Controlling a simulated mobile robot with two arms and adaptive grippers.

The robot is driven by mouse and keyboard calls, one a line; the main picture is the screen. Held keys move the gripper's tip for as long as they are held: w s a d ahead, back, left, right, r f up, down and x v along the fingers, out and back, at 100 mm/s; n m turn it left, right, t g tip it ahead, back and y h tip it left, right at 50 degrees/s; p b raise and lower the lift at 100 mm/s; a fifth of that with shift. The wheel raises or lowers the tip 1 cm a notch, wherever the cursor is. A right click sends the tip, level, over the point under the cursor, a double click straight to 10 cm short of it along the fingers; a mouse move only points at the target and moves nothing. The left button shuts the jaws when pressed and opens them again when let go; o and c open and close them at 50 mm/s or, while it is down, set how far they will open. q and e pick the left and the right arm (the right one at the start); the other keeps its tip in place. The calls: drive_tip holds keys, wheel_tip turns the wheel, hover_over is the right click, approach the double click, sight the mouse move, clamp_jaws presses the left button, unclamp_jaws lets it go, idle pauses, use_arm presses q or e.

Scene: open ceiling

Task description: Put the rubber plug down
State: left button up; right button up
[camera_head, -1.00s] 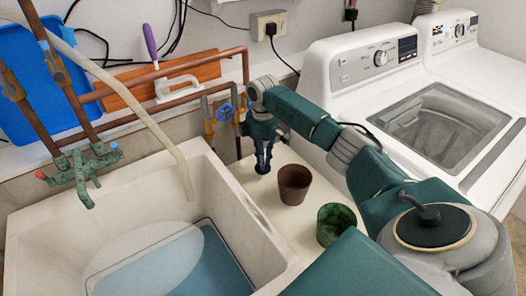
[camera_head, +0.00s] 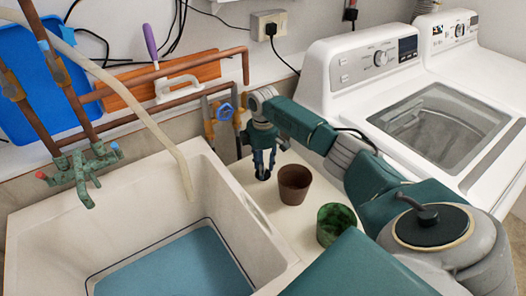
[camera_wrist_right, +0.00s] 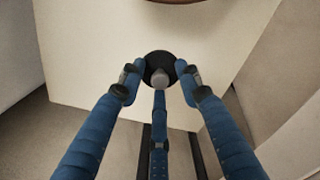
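The rubber plug (camera_wrist_right: 157,66) is a small black disc with a grey knob, seen in the right wrist view. It appears to sit on the pale ledge (camera_wrist_right: 220,50), between the fingertips. My right gripper (camera_wrist_right: 160,80) has its three blue fingers spread around the plug, with the side fingertips close to its rim. In the head view, the right gripper (camera_head: 263,176) points down over the ledge behind the brown pot, and its fingers hide most of the plug. My left gripper is not in view.
A brown pot (camera_head: 294,186) and a green pot (camera_head: 336,224) stand on the ledge near my right arm. The sink (camera_head: 60,232) with blue water lies to the left. A copper pipe with a blue valve (camera_head: 225,112) is behind the gripper. Washing machines (camera_head: 345,75) stand right.

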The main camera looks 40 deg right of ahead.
wheel_tip(320, 180, up, 12)
drive_tip(key=b, duration=0.1)
drive_tip(key=shift+r, duration=0.2)
idle(0.6)
